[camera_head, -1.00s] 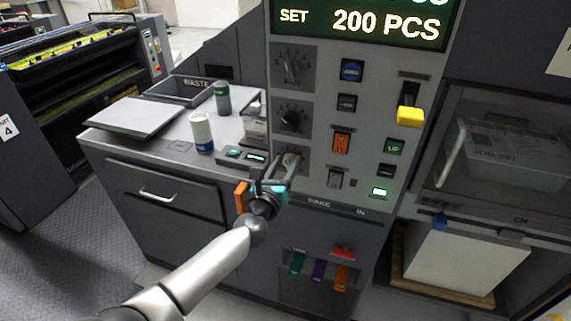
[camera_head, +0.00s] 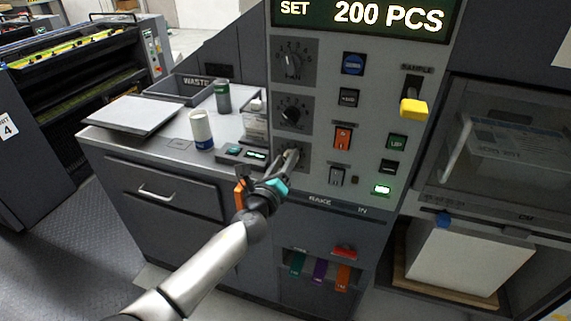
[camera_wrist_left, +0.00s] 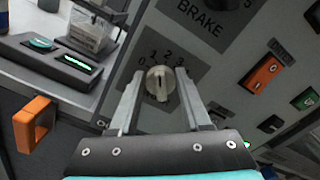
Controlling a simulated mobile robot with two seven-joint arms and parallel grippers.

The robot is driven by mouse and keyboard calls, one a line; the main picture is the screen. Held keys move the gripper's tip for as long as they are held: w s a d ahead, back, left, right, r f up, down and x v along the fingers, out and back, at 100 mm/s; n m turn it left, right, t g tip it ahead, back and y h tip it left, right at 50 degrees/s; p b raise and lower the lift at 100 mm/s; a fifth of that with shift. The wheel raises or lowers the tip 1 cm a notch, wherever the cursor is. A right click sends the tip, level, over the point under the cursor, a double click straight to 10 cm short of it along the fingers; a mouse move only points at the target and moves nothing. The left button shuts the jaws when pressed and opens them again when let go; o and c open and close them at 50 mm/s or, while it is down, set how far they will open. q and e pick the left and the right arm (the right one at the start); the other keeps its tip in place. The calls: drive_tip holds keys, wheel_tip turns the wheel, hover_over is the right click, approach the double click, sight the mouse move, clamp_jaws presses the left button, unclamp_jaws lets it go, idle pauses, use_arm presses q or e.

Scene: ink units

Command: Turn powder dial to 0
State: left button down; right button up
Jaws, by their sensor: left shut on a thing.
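The lowest of three dials on the grey control panel is a light metal knob (camera_wrist_left: 160,84) on a dark square plate with the numbers 0, 1, 2 and 3 visible around its top. Its name is not readable here. My left gripper (camera_head: 291,156) is at this dial, and in the left wrist view its two fingers (camera_wrist_left: 160,92) are shut on the knob from either side. A mark on the knob runs roughly up and down between the fingers. In the head view the fingers hide most of the knob. My right gripper is not in view.
Two more dials, the upper (camera_head: 292,66) and the middle (camera_head: 291,114), sit above. An orange switch (camera_head: 342,138) and a yellow lever (camera_head: 413,107) are to the right. A white-and-blue cup (camera_head: 201,130) and a small lit device (camera_head: 245,153) stand on the counter left.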

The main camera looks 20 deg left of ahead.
use_arm(q)
drive_tip(key=n, duration=0.2)
drive_tip(key=n+b, duration=0.1)
drive_tip(key=shift+a+f+n, duration=0.1)
drive_tip(key=shift+f+n, duration=0.15)
drive_tip(key=shift+n, duration=0.15)
drive_tip(key=shift+a+f+n+b, duration=0.1)
drive_tip(key=shift+n+b, duration=0.3)
drive_tip(key=shift+n, duration=1.5)
drive_tip(key=shift+c, duration=1.8)
unclamp_jaws()
drive_tip(key=shift+s, duration=0.1)
drive_tip(key=s, duration=1.5)
drive_tip(key=shift+a, duration=0.25)
